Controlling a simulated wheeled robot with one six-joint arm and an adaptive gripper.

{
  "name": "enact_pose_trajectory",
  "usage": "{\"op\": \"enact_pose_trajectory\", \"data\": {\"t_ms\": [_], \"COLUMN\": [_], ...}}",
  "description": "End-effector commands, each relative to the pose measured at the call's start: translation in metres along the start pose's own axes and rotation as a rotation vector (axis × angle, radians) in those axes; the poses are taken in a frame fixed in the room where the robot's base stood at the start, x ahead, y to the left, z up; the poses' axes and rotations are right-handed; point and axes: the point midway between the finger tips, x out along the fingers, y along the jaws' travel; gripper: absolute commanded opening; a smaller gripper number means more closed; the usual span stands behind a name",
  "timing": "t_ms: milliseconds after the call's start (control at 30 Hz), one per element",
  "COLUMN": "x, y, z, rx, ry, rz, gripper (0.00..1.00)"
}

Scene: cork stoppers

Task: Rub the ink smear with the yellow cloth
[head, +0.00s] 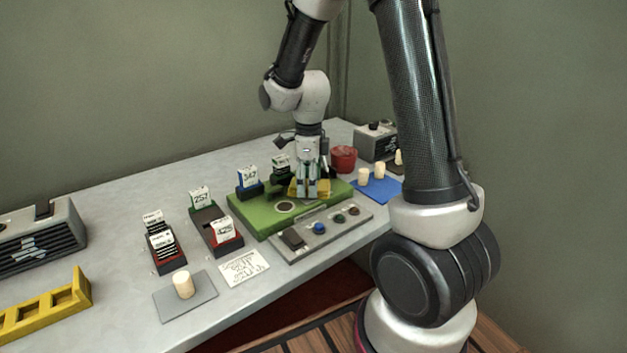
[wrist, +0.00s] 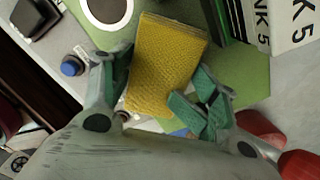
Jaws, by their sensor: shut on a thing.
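The yellow cloth (wrist: 165,62) is a thick textured pad between the two green-tipped fingers of my gripper (wrist: 160,85) in the wrist view. My gripper is shut on it. In the head view my gripper (head: 308,190) points down over the green board (head: 262,222), with bits of the yellow cloth (head: 324,188) showing on both sides of the fingers. The cloth is at or just above the board; I cannot tell if it touches. I cannot make out the ink smear; it may be hidden under the cloth or gripper.
A dark-ringed white disc (head: 286,207) lies on the board. A grey button panel (head: 320,232) stands in front, card holders (head: 215,232) left and behind. A red pot (head: 343,158) and a blue mat (head: 379,190) with corks are at right. A grey plate (head: 185,297) holds a cork.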

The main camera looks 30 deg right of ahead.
Motion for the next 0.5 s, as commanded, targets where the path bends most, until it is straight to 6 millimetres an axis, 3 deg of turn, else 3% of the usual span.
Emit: {"op": "enact_pose_trajectory", "data": {"t_ms": [233, 367, 500], "x": [0.002, 0.002, 0.0], "y": [0.016, 0.021, 0.021], "z": [0.017, 0.023, 0.024], "rx": [-0.003, -0.002, -0.001], "ry": [-0.001, -0.003, -0.005], "rz": [0.0, -0.001, -0.002], "gripper": [0.42, 0.31, 0.3]}}
